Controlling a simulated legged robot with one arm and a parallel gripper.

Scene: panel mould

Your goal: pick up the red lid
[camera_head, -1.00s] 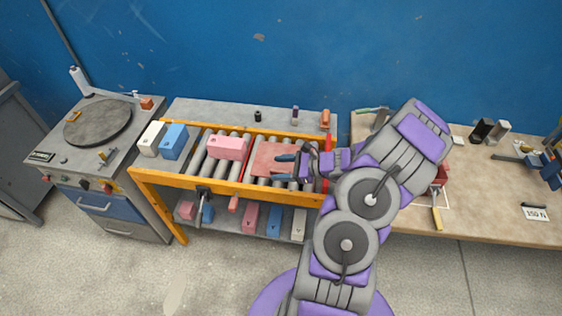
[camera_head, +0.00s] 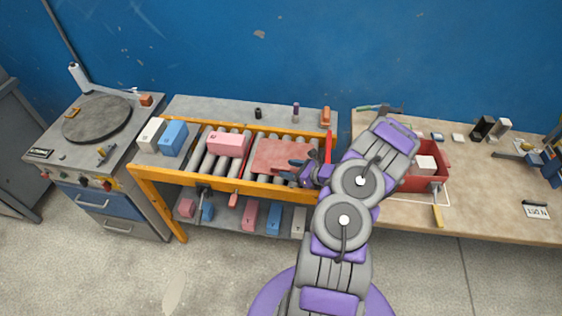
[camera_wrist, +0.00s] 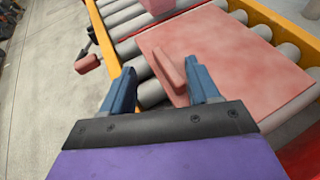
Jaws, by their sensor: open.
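The red lid (camera_head: 275,154) is a flat, pale red plate lying on the rollers of the conveyor, toward its right end. In the wrist view the lid (camera_wrist: 235,62) fills the upper right, with a narrow raised handle bar (camera_wrist: 170,72) on top. My gripper (camera_head: 294,168) is at the front right part of the lid. In the wrist view my gripper (camera_wrist: 162,85) is open, with two blue-grey fingers. The bar shows between the fingers, closer to the right one. I cannot tell whether a finger touches the lid.
A pink block (camera_head: 226,144) sits on the rollers left of the lid. White (camera_head: 151,135) and blue (camera_head: 173,139) blocks stand at the left end. The orange frame (camera_head: 235,181) edges the conveyor. A red bin (camera_head: 421,183) holding a white block stands on the right bench.

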